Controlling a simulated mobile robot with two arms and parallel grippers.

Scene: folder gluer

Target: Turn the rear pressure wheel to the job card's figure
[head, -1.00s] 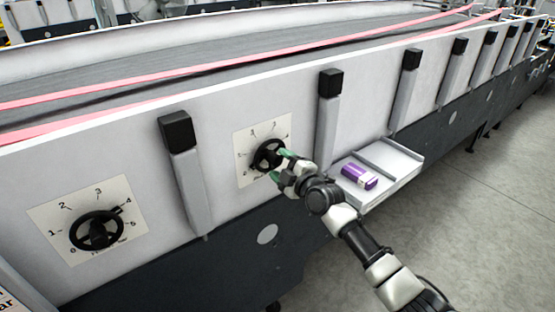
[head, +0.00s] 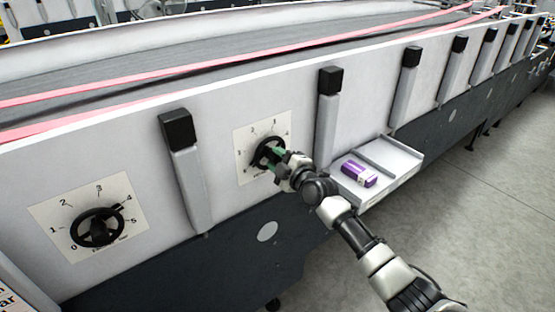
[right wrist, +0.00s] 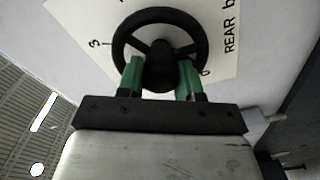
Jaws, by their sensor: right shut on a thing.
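The rear pressure wheel (head: 261,154) is a black handwheel on a white dial plate (head: 246,139) in the middle of the machine's side panel. The plate there reads "REAR" and part of another word. The gripper hides part of the dial, and I cannot read the pointer's setting. My left gripper is out of view.
A second black wheel (head: 98,228) on a 0–5 dial is at the left. A shelf (head: 392,158) with a purple box (head: 358,174) is right of my gripper. Upright posts (head: 190,170) stand out from the panel. A partly visible printed card (head: 18,297) is at the lower left.

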